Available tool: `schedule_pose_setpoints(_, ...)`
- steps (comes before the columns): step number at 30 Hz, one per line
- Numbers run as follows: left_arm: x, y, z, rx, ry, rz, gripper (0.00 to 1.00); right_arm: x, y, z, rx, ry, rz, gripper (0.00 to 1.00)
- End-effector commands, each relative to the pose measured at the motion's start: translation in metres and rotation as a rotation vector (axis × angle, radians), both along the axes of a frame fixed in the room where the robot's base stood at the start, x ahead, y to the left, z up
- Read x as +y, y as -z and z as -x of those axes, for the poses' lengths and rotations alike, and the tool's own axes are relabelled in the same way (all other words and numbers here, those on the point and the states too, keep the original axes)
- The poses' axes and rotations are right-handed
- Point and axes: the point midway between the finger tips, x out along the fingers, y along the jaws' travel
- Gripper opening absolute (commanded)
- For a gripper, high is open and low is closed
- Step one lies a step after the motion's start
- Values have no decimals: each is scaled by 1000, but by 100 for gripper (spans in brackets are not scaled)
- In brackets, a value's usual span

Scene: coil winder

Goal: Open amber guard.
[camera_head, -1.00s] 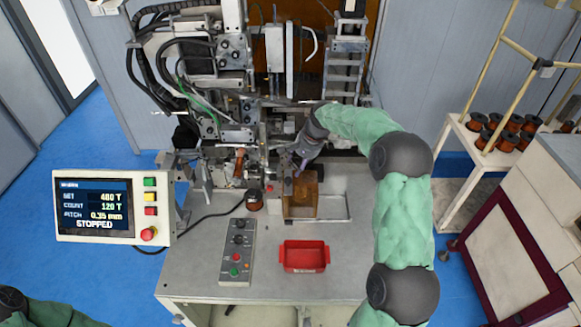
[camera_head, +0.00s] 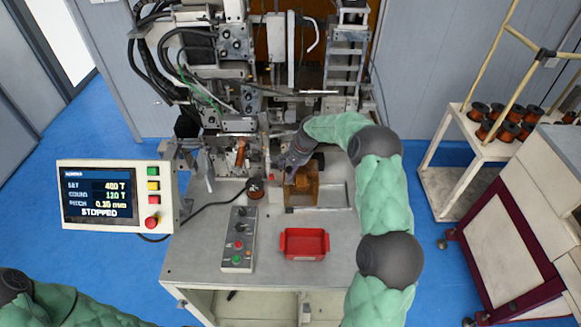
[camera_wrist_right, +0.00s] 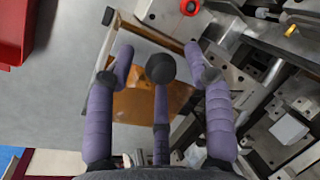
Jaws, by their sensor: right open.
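The amber guard (camera_head: 308,193) is a translucent orange-brown box-like cover on the machine's bench, just behind the red tray. My right gripper (camera_head: 288,172) is at the guard's upper left edge, and its hand hides part of that side. In the right wrist view, the amber guard (camera_wrist_right: 150,103) lies behind the purple fingers of my right gripper (camera_wrist_right: 158,60), which are spread apart. I cannot tell whether a finger touches the guard. My left arm shows at the lower left, but its gripper is out of the picture.
The red tray (camera_head: 304,243) and a grey button box (camera_head: 238,240) sit on the bench in front. A control screen (camera_head: 115,195) reads STOPPED at the left. The winder's metal parts (camera_head: 235,100) crowd the back. A rack of copper spools (camera_head: 500,125) stands right.

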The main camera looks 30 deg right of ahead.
Motion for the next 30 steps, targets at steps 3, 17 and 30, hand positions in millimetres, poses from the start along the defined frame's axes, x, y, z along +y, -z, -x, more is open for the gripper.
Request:
schedule_pose_setpoints(3,0,0,0,0,0,0,0,0,1,0,-1,0,0,53)
schedule_pose_setpoints(17,0,0,0,0,0,0,0,0,1,0,0,0,0,0)
schedule_pose_setpoints(30,0,28,0,0,0,0,0,-70,4,42,0,5,0,0)
